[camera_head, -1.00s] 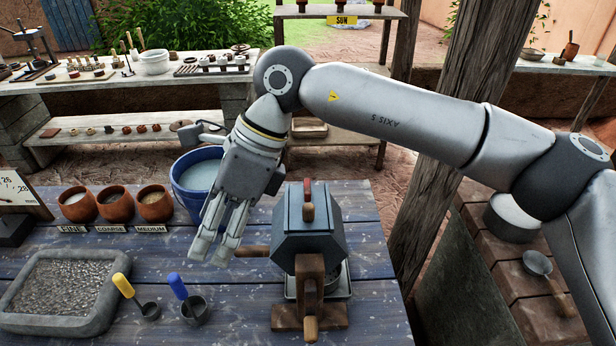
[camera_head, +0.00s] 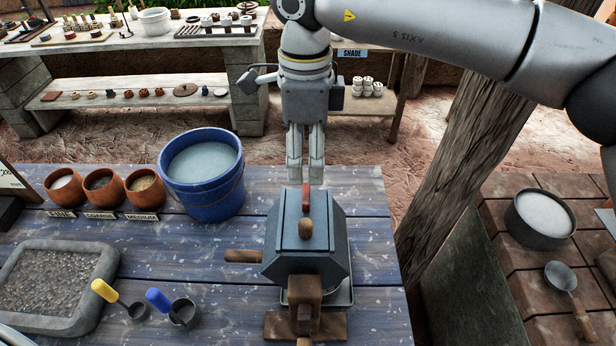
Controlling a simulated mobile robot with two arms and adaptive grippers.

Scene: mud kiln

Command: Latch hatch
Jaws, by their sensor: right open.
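A grey-blue faceted drum (camera_head: 308,260) sits on a wooden stand on the blue plank table. Its top hatch (camera_head: 291,222) lies flush on the drum, with a round wooden knob (camera_head: 305,229). A small red latch (camera_head: 306,199) stands at the hatch's far edge. My right gripper (camera_head: 305,178) points down just above and behind the red latch, fingers apart and empty. From this angle, I cannot tell whether a fingertip touches the latch. My left gripper is not in view.
A wooden crank handle (camera_head: 243,256) sticks out left of the drum. A blue bucket (camera_head: 203,185) of water and clay bowls (camera_head: 145,190) stand to the left. Yellow- and blue-handled scoops (camera_head: 183,312) lie in front of them. A wooden post (camera_head: 450,150) rises at the right.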

